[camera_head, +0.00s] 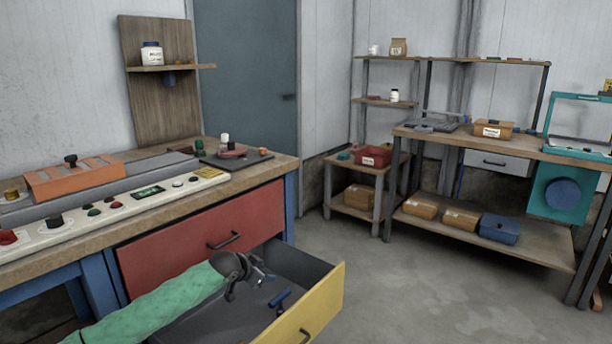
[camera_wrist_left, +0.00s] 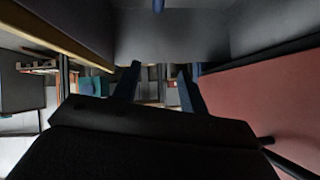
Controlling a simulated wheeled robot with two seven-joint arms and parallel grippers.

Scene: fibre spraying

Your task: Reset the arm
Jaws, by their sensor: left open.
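My left arm, in a green sleeve, reaches from the bottom left in the head view. Its gripper (camera_head: 262,276) is over the open drawer (camera_head: 325,284) with the yellow front. In the left wrist view the two dark fingers (camera_wrist_left: 158,88) stand apart with nothing between them. A small blue tool (camera_head: 280,298) lies on the drawer floor, just right of and below the gripper, apart from it. A blue piece also shows at the top edge of the left wrist view (camera_wrist_left: 158,5). My right gripper is not in view.
The red closed drawer (camera_head: 200,238) and the workbench (camera_head: 275,165) with a control panel (camera_head: 100,212) stand behind and left of the arm. Shelves (camera_head: 372,170) and a second bench (camera_head: 480,150) stand farther back right. The grey floor (camera_head: 420,270) between is clear.

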